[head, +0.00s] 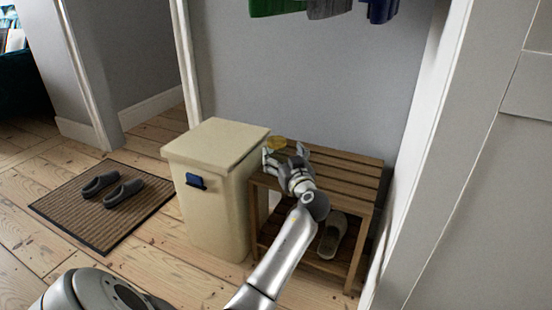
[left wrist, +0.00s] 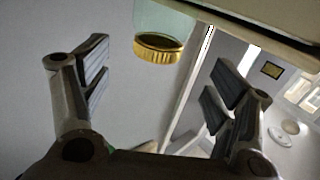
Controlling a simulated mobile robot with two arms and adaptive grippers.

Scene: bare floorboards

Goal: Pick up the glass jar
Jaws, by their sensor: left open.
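The glass jar (head: 277,143) has a gold lid and stands at the rear left of the wooden slatted bench, beside the beige bin. In the left wrist view, which looks upside down, the jar's gold lid and pale green glass (left wrist: 157,46) show between and beyond the fingers. My left gripper (head: 285,154) is over the bench just in front of the jar, partly covering it. Its two fingers (left wrist: 158,75) are spread wide with nothing between the pads. The jar's base is hidden in the head view. My right gripper is not in view.
The beige lidded bin (head: 217,142) stands close left of the bench (head: 345,162). Slippers (head: 333,236) lie on its lower shelf. A grey wall is behind, with clothes (head: 330,8) hanging above. A doormat (head: 75,220) with slippers lies left; bare floorboards surround it.

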